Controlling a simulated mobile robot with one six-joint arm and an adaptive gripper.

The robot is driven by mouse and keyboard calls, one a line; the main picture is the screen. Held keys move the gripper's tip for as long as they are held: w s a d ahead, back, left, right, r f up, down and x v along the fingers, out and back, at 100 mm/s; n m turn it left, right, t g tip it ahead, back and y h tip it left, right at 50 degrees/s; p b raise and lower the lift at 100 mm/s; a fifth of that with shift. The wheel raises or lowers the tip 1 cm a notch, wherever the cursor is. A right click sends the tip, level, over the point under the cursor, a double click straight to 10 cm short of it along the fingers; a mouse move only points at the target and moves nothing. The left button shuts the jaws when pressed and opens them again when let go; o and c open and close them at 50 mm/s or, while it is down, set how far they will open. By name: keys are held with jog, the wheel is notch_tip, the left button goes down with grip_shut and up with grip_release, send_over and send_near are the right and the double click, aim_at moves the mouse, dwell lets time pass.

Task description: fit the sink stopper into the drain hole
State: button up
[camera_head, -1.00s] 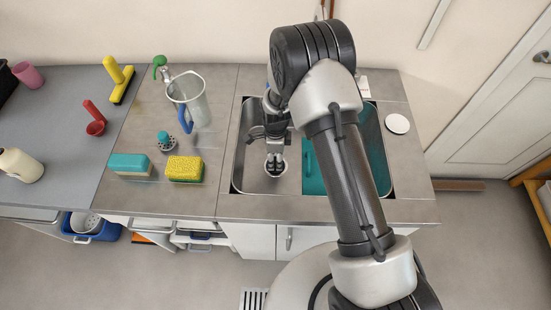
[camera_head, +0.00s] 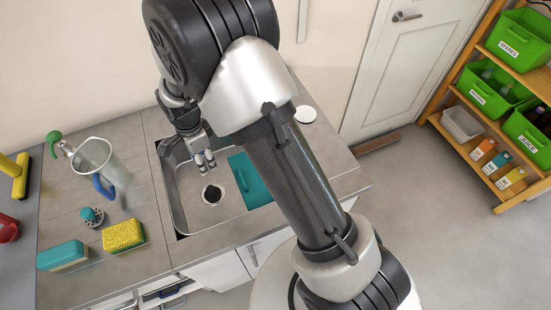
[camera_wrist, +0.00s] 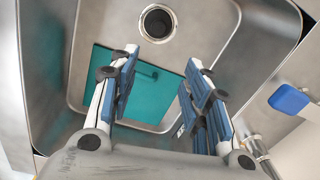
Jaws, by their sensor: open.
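The drain (camera_head: 212,194) is a dark round opening with a pale rim in the floor of the steel sink (camera_head: 184,205). It also shows at the top of the wrist view (camera_wrist: 158,23), with a dark round shape inside the rim. I cannot tell whether that is a seated black stopper or the bare hole. My gripper (camera_head: 205,163) is above the sink, apart from the drain and behind it in the head view. In the wrist view its fingers (camera_wrist: 160,62) are spread with nothing between them. No loose stopper is clearly identifiable.
A teal board (camera_head: 250,182) lies right of the drain. On the counter at left are a teal-knobbed perforated piece (camera_head: 91,216), a yellow sponge (camera_head: 123,236), a teal block (camera_head: 62,255) and a clear jug (camera_head: 96,158). A white disc (camera_head: 305,114) lies right of the sink.

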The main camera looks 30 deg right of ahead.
jog(key=s+d+r+n+t, duration=0.1)
jog(key=s+d+r+n, duration=0.2)
jog(key=r, duration=0.4)
jog(key=s+d+r+n, duration=0.2)
jog(key=s+r, duration=0.1)
jog(key=r, duration=0.4)
jog(key=s+d+r+n+t, duration=0.1)
jog(key=s+d+r+n, duration=0.25)
jog(key=r, duration=0.35)
jog(key=s+d+r+n, duration=0.1)
jog(key=s+n, duration=0.1)
jog(key=s, duration=0.3)
jog(key=s+d+r+n+t, duration=0.1)
jog(key=s+r+n, duration=0.1)
jog(key=s, duration=0.4)
jog(key=s+d+r+n+t, duration=0.1)
jog(key=s+d+r+n, duration=0.1)
jog(key=s+n, duration=0.2)
jog(key=shift+s, duration=0.7)
jog(key=shift+d, duration=0.1)
jog(key=shift+f, duration=0.15)
jog(key=shift+o, duration=0.2)
